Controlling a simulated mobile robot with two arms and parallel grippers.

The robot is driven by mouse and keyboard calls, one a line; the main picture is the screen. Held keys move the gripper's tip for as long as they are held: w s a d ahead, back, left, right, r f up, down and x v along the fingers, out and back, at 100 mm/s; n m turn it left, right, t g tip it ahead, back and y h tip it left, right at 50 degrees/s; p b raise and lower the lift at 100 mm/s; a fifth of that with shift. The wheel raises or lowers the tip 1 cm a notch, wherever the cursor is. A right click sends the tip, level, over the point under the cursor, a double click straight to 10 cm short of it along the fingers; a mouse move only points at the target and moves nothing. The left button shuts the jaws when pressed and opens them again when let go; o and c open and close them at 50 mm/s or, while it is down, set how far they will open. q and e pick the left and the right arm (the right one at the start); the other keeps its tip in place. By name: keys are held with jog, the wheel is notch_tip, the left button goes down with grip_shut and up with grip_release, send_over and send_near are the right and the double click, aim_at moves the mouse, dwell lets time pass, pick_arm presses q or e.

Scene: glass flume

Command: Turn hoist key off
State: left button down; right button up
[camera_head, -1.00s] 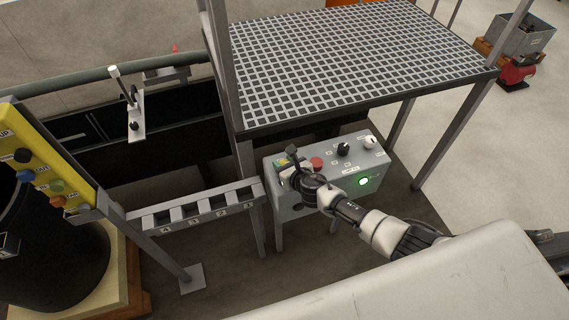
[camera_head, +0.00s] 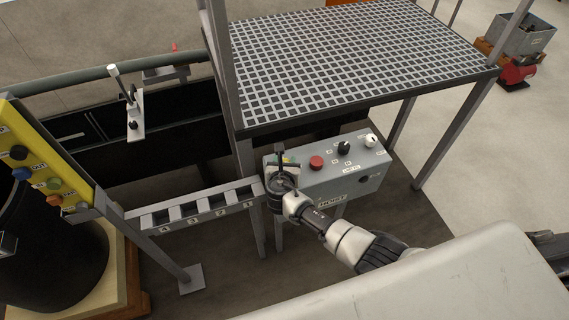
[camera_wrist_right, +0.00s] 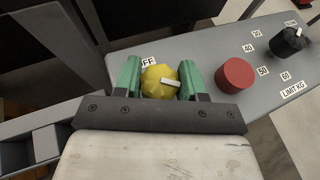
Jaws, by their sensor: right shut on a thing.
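The hoist key is a yellow lobed knob (camera_wrist_right: 158,84) with a white pointer mark, on top of the grey control box (camera_head: 345,185). In the right wrist view, the mark lies nearly level and points right. A label partly hidden behind the knob reads "FF" (camera_wrist_right: 148,62). My right gripper (camera_wrist_right: 160,80) has its green fingers on both sides of the knob and is shut on it. In the head view my right gripper (camera_head: 281,172) is at the left end of the box and largely hides the knob. My left gripper is not in view.
A red button (camera_head: 317,162), a black dial (camera_head: 344,148) and a white-topped knob (camera_head: 370,141) stand on the box to the right. A grid platform (camera_head: 360,60) overhangs behind. A numbered slotted rack (camera_head: 195,209) is close on the left.

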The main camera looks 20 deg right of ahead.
jog(key=m+g+h+b, duration=0.1)
jog(key=m+h, duration=0.1)
jog(key=m, duration=0.1)
jog(key=shift+a+f+g+h, duration=0.1)
jog(key=shift+f+g+h, duration=0.05)
jog(key=shift+g+h, duration=0.2)
jog(key=m+g+h+b, duration=0.2)
jog(key=shift+m+h, duration=0.25)
jog(key=shift+m, duration=0.15)
jog(key=m+g+h+b, duration=0.2)
jog(key=m+g+b, duration=0.1)
jog(key=g+b, duration=0.1)
jog(key=shift+m, duration=0.4)
jog(key=shift+m+g+h+b, duration=0.4)
jog(key=shift+m+g+b, duration=0.4)
jog(key=shift+g+b, duration=0.1)
jog(key=o, duration=0.9)
jog(key=shift+r, duration=0.2)
